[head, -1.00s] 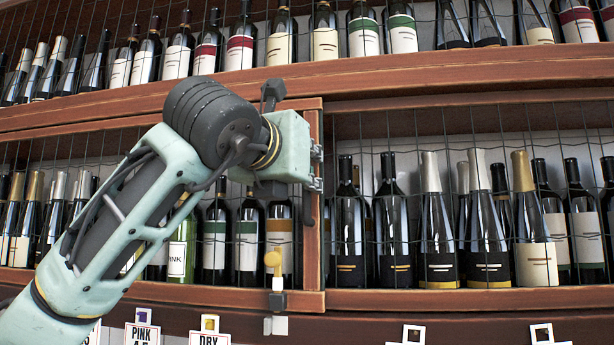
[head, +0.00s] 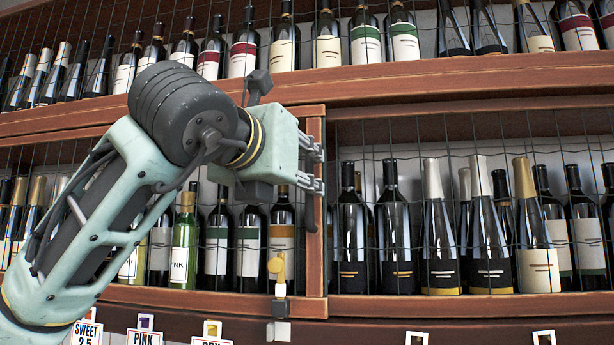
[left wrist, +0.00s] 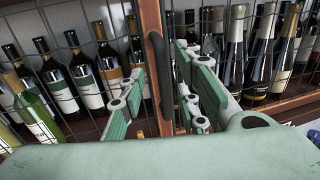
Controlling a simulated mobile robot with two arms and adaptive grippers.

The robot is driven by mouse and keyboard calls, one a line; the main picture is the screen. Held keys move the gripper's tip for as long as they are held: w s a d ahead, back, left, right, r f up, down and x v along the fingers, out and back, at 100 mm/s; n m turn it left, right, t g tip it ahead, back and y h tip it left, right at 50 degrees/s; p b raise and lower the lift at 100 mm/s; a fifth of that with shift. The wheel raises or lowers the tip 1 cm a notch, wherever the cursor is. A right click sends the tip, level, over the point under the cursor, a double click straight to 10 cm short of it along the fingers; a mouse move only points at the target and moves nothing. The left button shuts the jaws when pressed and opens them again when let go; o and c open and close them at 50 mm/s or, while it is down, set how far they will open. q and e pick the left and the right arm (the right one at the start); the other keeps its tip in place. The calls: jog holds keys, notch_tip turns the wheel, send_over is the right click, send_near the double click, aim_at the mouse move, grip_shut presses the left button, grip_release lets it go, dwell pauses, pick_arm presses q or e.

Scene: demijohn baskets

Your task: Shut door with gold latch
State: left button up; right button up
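The door is a wood-framed wire-mesh panel, its right upright (head: 315,225) showing beside my gripper. The gold latch (head: 277,266) sits low on the door, near its bottom right corner, above a pale plate. My left gripper (head: 318,168) is at the upper part of the upright. In the left wrist view its two green-padded fingers (left wrist: 165,98) are apart, with a dark vertical handle (left wrist: 157,65) showing between them. I cannot tell whether they touch it. The wrist hides part of the door. I cannot tell whether the door is fully flush. My right gripper is not in view.
Bottles stand behind the mesh, including a green one (head: 183,250). A fixed-looking mesh section (head: 460,225) lies to the right. An upper shelf board (head: 450,80) runs above the gripper. Price signs (head: 145,336) hang along the lower edge.

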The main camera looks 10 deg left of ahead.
pick_arm(q)
jog(key=v, duration=0.8)
jog(key=shift+s, duration=0.1)
